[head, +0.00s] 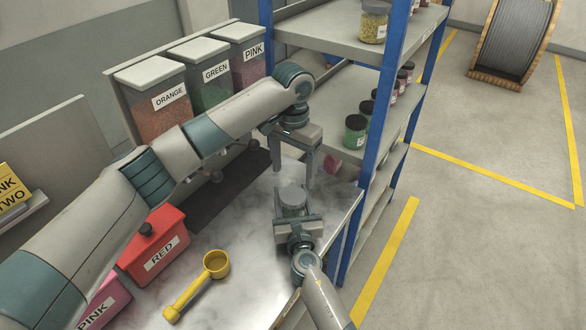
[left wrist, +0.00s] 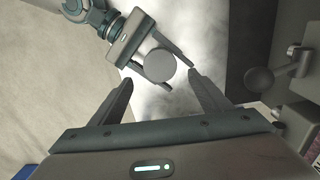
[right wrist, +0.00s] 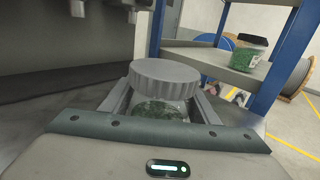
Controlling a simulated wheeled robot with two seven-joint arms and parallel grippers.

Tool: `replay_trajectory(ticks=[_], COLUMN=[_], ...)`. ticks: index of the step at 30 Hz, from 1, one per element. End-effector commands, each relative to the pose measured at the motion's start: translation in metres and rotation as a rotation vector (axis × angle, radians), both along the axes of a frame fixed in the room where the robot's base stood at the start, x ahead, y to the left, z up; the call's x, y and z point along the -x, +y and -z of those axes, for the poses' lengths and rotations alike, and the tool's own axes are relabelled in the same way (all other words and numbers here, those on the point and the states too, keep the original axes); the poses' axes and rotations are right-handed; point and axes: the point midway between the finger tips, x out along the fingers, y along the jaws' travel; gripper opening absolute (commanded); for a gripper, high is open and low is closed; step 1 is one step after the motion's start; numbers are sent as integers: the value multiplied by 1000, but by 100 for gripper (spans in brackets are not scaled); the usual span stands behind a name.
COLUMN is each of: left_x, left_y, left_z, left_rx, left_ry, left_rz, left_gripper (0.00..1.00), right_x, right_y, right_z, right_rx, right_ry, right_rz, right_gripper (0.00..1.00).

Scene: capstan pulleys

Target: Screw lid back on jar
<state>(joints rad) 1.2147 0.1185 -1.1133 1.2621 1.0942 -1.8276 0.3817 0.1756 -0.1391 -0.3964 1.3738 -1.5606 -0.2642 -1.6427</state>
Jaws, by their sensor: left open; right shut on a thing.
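A clear jar (head: 292,209) with green contents stands at the right of the marble table, and it also shows in the right wrist view (right wrist: 160,109). A grey ribbed lid (right wrist: 164,72) sits on its mouth; from above it is a round grey disc in the left wrist view (left wrist: 153,66). I cannot tell whether its thread is engaged. My right gripper (head: 294,203) is shut around the jar's body, below the lid. My left gripper (head: 311,168) is open and empty above the jar, fingers pointing down; in its own view (left wrist: 196,88) the lid lies just beyond the fingertips.
Labelled bins stand at the back left: orange (head: 160,100), green (head: 210,75), pink (head: 243,52). A red box (head: 153,246) and a yellow scoop (head: 200,285) lie on the table (head: 240,240). A blue-posted shelf (head: 345,95) with jars stands close at right.

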Motion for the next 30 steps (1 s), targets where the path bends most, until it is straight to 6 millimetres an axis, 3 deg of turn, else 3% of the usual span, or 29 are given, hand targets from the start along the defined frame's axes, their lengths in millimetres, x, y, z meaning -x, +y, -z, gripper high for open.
replay_trajectory(ticks=[17, 23, 30], left_x=[0, 0, 0], left_y=[0, 0, 1], left_z=[3, 18, 49], left_rx=[0, -1, -1], left_ry=[0, 1, 1], left_rz=[-28, -28, -29], left_gripper=[71, 71, 71], right_x=[0, 0, 0], right_y=[0, 0, 0], right_z=[0, 0, 0], right_rx=[0, 0, 0], right_ry=[0, 0, 0], right_rz=[0, 0, 0], right_gripper=[0, 0, 0])
